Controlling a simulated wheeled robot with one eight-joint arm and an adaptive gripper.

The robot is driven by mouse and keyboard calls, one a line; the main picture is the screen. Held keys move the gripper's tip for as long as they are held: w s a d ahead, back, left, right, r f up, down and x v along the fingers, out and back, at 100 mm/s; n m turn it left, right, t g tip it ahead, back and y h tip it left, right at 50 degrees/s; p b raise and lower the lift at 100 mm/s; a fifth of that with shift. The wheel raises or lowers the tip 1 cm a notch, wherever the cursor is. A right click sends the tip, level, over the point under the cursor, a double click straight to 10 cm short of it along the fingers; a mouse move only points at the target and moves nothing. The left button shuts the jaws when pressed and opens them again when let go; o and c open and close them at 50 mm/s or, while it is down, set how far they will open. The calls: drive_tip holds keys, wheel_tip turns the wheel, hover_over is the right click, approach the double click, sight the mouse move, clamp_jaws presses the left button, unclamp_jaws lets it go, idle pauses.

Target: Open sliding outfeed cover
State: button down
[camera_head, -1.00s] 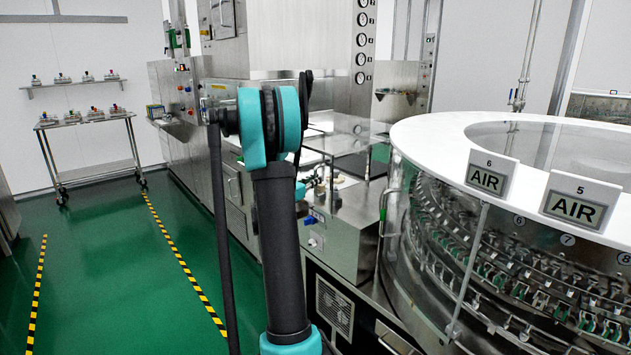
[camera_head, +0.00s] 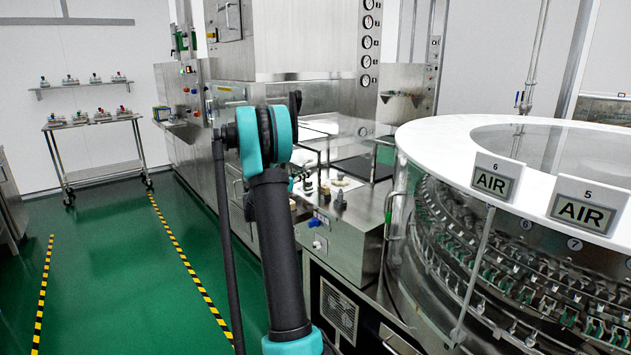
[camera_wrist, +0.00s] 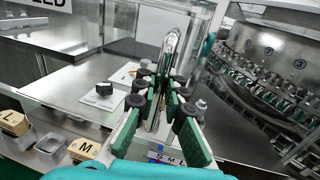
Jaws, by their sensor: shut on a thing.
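In the wrist view my gripper (camera_wrist: 157,88) has its green-padded fingers closed around an upright, rounded metal handle (camera_wrist: 170,45). The handle's top stands out above the fingertips. A clear panel (camera_wrist: 140,22) stands behind it over the steel worktop; I take the handle to belong to this cover, but the joint between them is hidden. In the head view my arm hides the gripper and most of the handle area. The steel outfeed station (camera_head: 340,235) stands just right of my arm.
The round washer (camera_head: 440,230) with its white top ring and AIR signs stands close on the right. In the wrist view, a black knob (camera_wrist: 104,88) and blocks marked L and M (camera_wrist: 86,148) are at lower left. Green floor (camera_head: 110,270) is free on the left.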

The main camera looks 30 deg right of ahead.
drive_tip(key=w+a, duration=0.2)
drive_tip(key=w, duration=2.4)
drive_tip(key=shift+w, duration=0.25)
drive_tip(key=shift+a, duration=0.1)
drive_tip(key=c, duration=1.6)
unclamp_jaws()
drive_tip(key=v, duration=1.2)
